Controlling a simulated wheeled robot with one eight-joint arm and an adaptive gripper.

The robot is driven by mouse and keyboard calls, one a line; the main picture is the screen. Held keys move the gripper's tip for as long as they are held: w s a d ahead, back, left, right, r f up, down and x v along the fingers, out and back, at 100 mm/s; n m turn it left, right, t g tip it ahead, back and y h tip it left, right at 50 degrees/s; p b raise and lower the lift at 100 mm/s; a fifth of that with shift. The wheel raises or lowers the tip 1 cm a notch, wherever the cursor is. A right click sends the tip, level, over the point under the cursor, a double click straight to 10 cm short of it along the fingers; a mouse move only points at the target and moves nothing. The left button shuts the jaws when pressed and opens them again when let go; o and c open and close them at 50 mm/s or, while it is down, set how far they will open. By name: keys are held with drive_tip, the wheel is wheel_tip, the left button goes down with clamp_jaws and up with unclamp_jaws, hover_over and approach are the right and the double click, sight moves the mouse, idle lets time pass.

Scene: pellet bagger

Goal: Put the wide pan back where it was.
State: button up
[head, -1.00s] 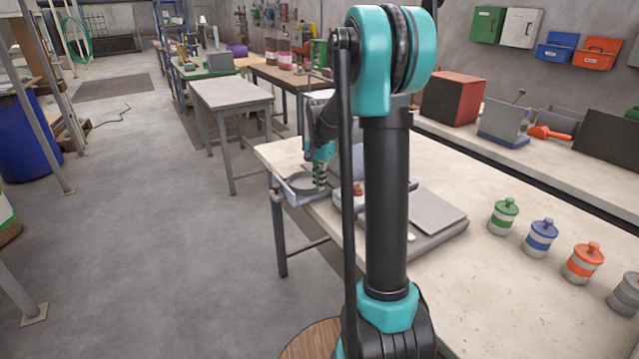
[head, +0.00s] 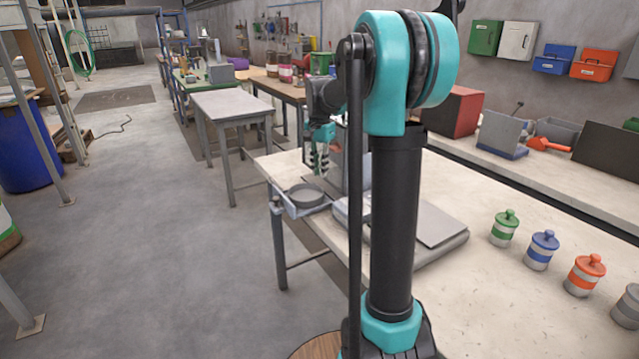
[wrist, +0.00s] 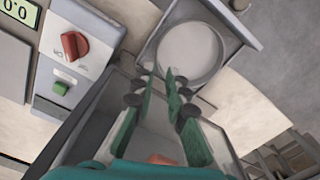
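The wide pan (head: 306,195), a round shallow grey dish, sits in a square grey holder (head: 283,206) at the near-left corner of the bench. In the wrist view the pan (wrist: 190,52) lies level inside the square frame, beyond my fingertips. My gripper (head: 319,170) hangs just above and to the right of the pan, pointing down. In the wrist view my gripper (wrist: 161,72) has its two green fingers apart, with nothing between the tips. The fingertips look clear of the pan.
Beside the holder is a machine with a red knob (wrist: 75,45), a green button (wrist: 61,87) and a display (wrist: 18,10). A flat grey plate (head: 438,224) lies right of my arm. Several lidded jars (head: 541,250) stand on the bench.

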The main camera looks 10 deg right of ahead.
wheel_tip(320, 180, up, 2)
drive_tip(key=shift+r, duration=0.1)
idle(1.2)
